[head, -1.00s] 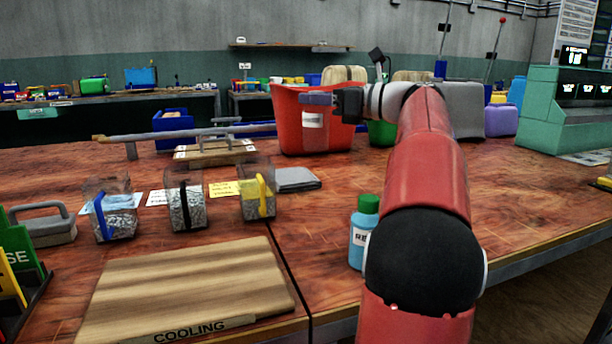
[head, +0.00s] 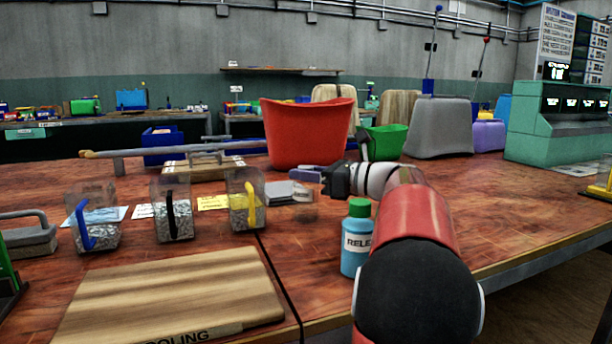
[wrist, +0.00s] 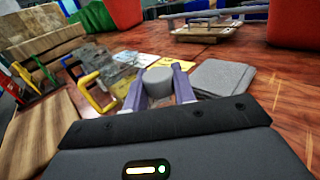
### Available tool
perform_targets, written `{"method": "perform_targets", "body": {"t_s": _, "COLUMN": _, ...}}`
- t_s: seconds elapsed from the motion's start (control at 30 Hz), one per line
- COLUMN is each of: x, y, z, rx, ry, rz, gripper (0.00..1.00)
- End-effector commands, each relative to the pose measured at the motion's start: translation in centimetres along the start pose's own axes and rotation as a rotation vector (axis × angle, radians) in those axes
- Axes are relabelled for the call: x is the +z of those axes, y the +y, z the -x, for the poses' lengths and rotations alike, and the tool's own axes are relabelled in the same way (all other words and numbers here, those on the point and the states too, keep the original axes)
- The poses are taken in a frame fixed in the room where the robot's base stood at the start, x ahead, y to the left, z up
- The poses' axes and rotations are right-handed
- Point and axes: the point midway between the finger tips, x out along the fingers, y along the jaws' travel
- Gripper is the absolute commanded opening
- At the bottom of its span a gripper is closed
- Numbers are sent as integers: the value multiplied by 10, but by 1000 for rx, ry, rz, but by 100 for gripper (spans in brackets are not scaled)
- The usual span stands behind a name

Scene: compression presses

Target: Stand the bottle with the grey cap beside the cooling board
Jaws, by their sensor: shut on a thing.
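My gripper (head: 308,174) is shut on the grey-capped bottle. In the wrist view the grey cap (wrist: 158,82) sits between the two purple fingers (wrist: 160,90). In the head view the bottle (head: 305,211) hangs below the fingers, see-through brownish with a pale label and roughly upright; I cannot tell whether its base touches the table. The wooden cooling board (head: 170,295) lies flat at the front left, nearer the camera than the bottle. It also shows at the left of the wrist view (wrist: 40,125).
A blue green-capped bottle (head: 356,245) stands right of the board, beside my arm. Clear tubs with blue, black and yellow handles (head: 247,205) stand behind the board. A grey pad (head: 283,192) lies left of the held bottle. A red bin (head: 308,135) stands behind.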

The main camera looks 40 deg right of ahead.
Motion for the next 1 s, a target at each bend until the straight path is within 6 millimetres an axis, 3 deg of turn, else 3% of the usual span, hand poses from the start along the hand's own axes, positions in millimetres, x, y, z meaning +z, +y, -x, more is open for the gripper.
{"method": "perform_targets", "body": {"t_s": 0.17, "x": -2, "y": 0, "z": 0, "rx": 0, "ry": 0, "rz": -1, "gripper": 0}}
{"method": "perform_targets", "body": {"t_s": 0.2, "x": -1, "y": 0, "z": 0, "rx": 0, "ry": 0, "rz": 0, "gripper": 31}}
{"method": "perform_targets", "body": {"t_s": 0.33, "x": -1, "y": 0, "z": 0, "rx": 1, "ry": 0, "rz": 0, "gripper": 48}}
{"method": "perform_targets", "body": {"t_s": 0.67, "x": 1, "y": 0, "z": 1, "rx": 0, "ry": 0, "rz": -1, "gripper": 48}}
{"method": "perform_targets", "body": {"t_s": 0.77, "x": 1, "y": 0, "z": 12, "rx": -1, "ry": 1, "rz": -1, "gripper": 48}}
{"method": "perform_targets", "body": {"t_s": 1.0, "x": 1, "y": -1, "z": 62, "rx": -4, "ry": 1, "rz": -1, "gripper": 48}}
